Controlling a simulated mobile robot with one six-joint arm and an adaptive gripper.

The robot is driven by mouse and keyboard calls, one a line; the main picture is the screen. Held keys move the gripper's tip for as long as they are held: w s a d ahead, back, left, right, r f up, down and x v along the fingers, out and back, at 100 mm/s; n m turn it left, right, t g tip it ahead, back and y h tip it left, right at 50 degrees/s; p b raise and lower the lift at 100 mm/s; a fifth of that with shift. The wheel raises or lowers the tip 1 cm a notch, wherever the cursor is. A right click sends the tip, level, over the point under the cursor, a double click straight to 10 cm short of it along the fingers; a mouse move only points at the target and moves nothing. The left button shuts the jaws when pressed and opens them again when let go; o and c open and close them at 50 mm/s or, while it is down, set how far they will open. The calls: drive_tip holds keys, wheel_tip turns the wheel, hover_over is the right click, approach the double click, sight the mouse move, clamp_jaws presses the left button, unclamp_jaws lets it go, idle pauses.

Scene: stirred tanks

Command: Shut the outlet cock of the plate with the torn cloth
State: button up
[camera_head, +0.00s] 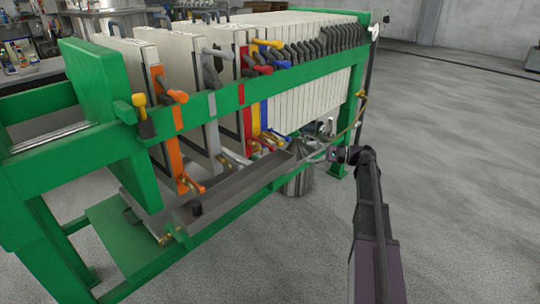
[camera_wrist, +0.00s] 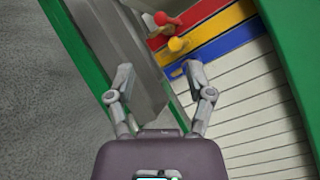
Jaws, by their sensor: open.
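The filter press carries pale plates (camera_head: 318,88) in a green frame. Marked plates have an orange stripe (camera_head: 166,130), grey stripe (camera_head: 212,133), red stripe (camera_head: 241,95), yellow stripe (camera_head: 255,112) and blue stripe. Outlet cocks sit low along the trough, including an orange-handled cock (camera_head: 194,187). In the wrist view, a red handle (camera_wrist: 162,19) and yellow handle (camera_wrist: 177,44) lie beyond my fingertips; a blue part (camera_wrist: 178,70) is nearer the right finger. My gripper (camera_head: 342,155) is open and empty, also seen in the wrist view (camera_wrist: 157,75). I cannot tell which cloth is torn.
A grey sloping trough (camera_head: 230,190) runs under the cocks. A green rail (camera_head: 270,82) crosses above them, and a green leg (camera_head: 341,150) stands near my gripper. A metal vessel (camera_head: 298,182) stands below the trough's far end.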

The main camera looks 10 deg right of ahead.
sight(271, 146)
drive_tip(key=shift+a, duration=0.1)
idle(0.3)
drive_tip(key=x, duration=1.3)
drive_tip(key=shift+w+a, duration=0.15)
drive_tip(key=shift+a, duration=0.15)
clamp_jaws()
drive_tip(key=shift+a, duration=0.3)
drive_tip(key=shift+d+r, duration=0.1)
drive_tip(key=shift+d, duration=0.05)
